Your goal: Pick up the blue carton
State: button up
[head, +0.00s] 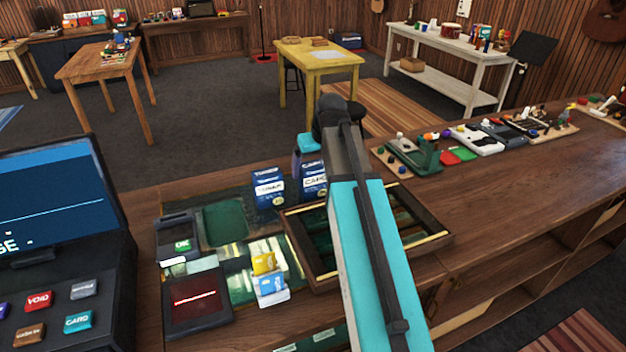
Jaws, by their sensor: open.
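Two upright blue cartons with white label bands stand side by side on the counter. The left carton (268,188) shows its whole front. The right carton (313,181) is partly covered by my teal and grey arm along its right side. My arm reaches from the bottom edge to a dark joint behind the cartons. A small teal piece, perhaps part of my wrist, shows just above the right carton. I cannot make out my gripper's fingers; they are hidden behind the arm or the carton. I cannot tell how far they are from either carton.
A card reader (177,236), a dark pad (197,297) and a card holder (271,297) are in front. A register (60,200) stands left. Small items crowd the counter's right side.

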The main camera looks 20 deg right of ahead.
jog(key=shift+w+f, duration=0.1)
jog(key=shift+f, duration=0.05)
dwell(0.3)
jog(key=shift+p+x, duration=0.85)
jog(key=shift+x, duration=0.3)
jog(key=shift+p+x, duration=0.35)
jog(key=shift+x, duration=1)
jog(key=shift+w+a, duration=0.1)
jog(key=shift+a, duration=0.05)
jog(key=c, duration=1.2)
jog(key=shift+r, duration=0.2)
jog(key=shift+r+b, duration=1.3)
jog(key=shift+r, duration=3.6)
